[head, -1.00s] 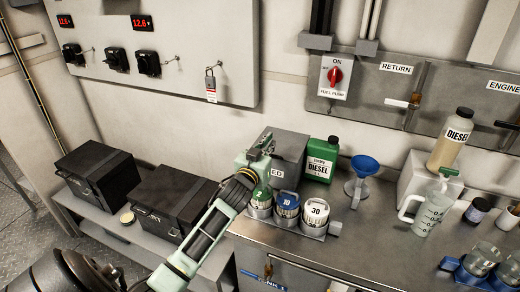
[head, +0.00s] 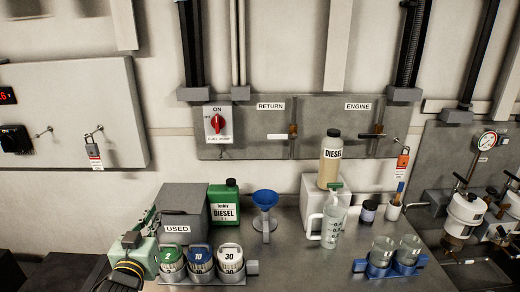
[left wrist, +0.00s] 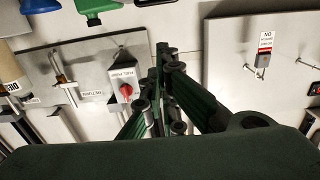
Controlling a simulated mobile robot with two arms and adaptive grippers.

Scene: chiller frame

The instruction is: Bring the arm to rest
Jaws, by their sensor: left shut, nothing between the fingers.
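My left gripper (head: 152,216) is at the lower left of the head view, beside the grey box marked USED (head: 183,225) and left of the numbered cans. Its fingers are partly hidden there by its own green wrist. In the left wrist view the dark green fingers (left wrist: 160,58) are together and hold nothing. No part of my right gripper shows.
A can holder (head: 205,279) carries cans marked 2, 10 and 30 close to the gripper. A green diesel jug (head: 224,204), blue funnel (head: 265,212) and clear pitcher (head: 331,222) stand farther right. The wall panel has a red fuel pump switch (head: 216,124).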

